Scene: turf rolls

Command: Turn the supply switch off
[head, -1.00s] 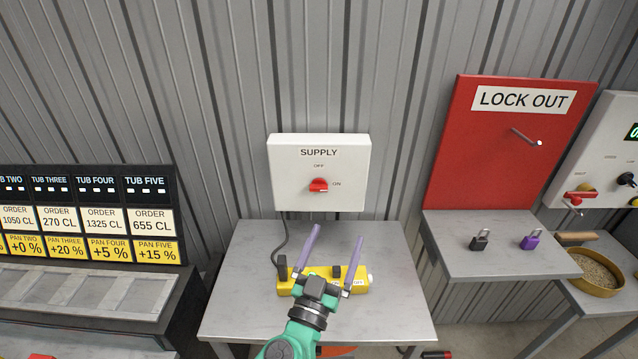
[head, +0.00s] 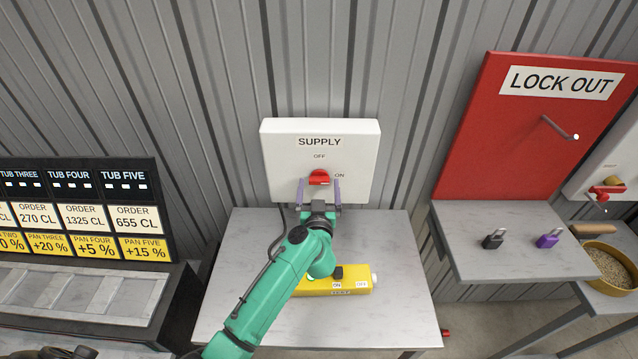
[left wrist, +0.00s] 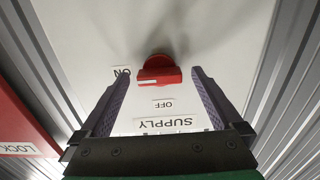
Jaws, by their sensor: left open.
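The supply switch box (head: 280,155) is a white panel against the corrugated wall, lettered SUPPLY, with OFF above its red knob (head: 319,177) and ON to the right. The knob's pale mark points toward ON. My left gripper (head: 319,184) is open in front of the box, its two purple fingers just below and to either side of the knob. In the left wrist view, where the lettering is upside down, the red knob (left wrist: 158,76) sits between the fingertips with gaps on both sides. The gripper is empty. My right gripper is not in view.
A grey table (head: 240,300) below the box carries a yellow control block (head: 350,285), partly hidden by my left arm. A red LOCK OUT board (head: 530,150) with a peg stands right, above a shelf with black (head: 493,239) and purple (head: 549,237) padlocks. Tub displays (head: 80,215) stand left.

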